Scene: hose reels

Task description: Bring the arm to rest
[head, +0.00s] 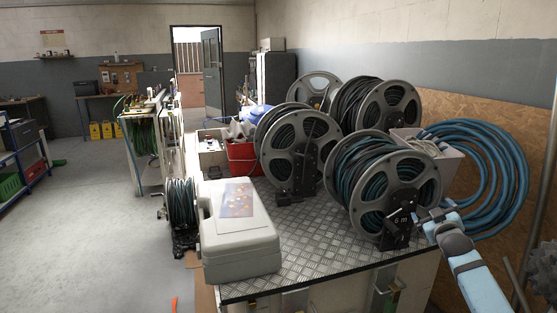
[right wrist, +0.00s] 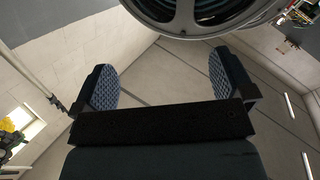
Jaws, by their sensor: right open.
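My right arm (head: 478,278) comes in from the lower right in the head view. Its gripper (head: 428,214) is beside the front hose reel (head: 372,190), by the lower right of its rim and the dark "6 m" plate. In the right wrist view the two fingers (right wrist: 165,88) stand wide apart with nothing between them. A reel's grey rim (right wrist: 200,22) shows beyond them at the top of that view. I cannot tell whether the gripper touches the reel. My left gripper is not in view.
The reels stand on a checker-plate bench top (head: 300,250). A pale case (head: 238,235) lies at its front left, with a red bin (head: 242,158) behind. A coiled blue hose (head: 500,175) hangs on the right wall. The floor (head: 85,235) at left is mostly clear.

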